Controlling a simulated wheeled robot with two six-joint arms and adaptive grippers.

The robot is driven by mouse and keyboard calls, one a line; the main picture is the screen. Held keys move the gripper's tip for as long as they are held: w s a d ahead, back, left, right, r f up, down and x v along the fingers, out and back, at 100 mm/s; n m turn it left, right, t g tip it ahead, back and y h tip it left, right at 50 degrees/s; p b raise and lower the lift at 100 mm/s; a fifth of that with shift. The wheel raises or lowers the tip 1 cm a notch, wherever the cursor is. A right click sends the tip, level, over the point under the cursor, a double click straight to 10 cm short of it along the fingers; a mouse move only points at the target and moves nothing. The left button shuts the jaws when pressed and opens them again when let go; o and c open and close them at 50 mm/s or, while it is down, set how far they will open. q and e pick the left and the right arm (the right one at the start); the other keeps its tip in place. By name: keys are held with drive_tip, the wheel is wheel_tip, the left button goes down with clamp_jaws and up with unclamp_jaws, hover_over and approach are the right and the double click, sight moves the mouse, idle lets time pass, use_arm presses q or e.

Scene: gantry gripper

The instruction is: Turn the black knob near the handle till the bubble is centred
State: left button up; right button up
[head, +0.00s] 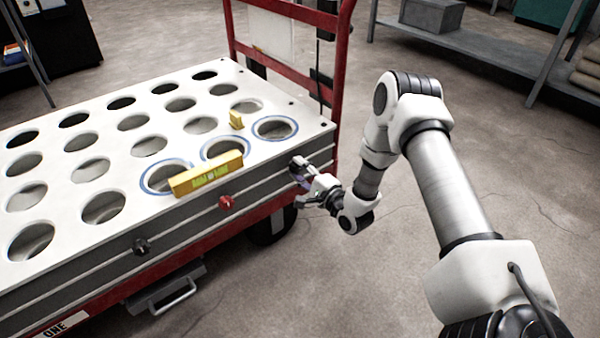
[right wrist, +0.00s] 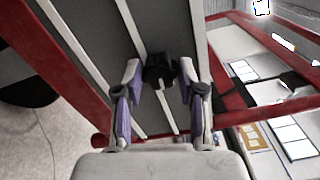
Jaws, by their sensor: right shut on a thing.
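My right gripper (head: 304,177) is at the cart's side near the corner by the red handle (head: 335,75). In the right wrist view, its fingers (right wrist: 158,82) are closed on a black knob (right wrist: 159,67) on the grey side rail. In the head view the gripper mostly hides this knob. A yellow spirit level (head: 207,175) lies along the plate's near edge. Its greenish vial is too small to read the bubble. A smaller yellow level (head: 236,120) lies farther back, with its bubble not visible. My left gripper is not in view.
A white plate (head: 120,128) with several round holes, some ringed in blue, tops the red cart. A red knob (head: 227,203) and another black knob (head: 141,246) sit on the same side. Grey shelving (head: 455,45) stands behind; the floor at right is clear.

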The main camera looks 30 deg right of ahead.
drive_tip(key=shift+m, duration=0.6)
drive_tip(key=o, duration=1.1)
drive_tip(key=shift+s, duration=0.1)
drive_tip(key=s, duration=0.8)
drive_tip(key=s+d, duration=0.1)
drive_tip(key=s, duration=0.2)
drive_tip(key=shift+s, duration=0.4)
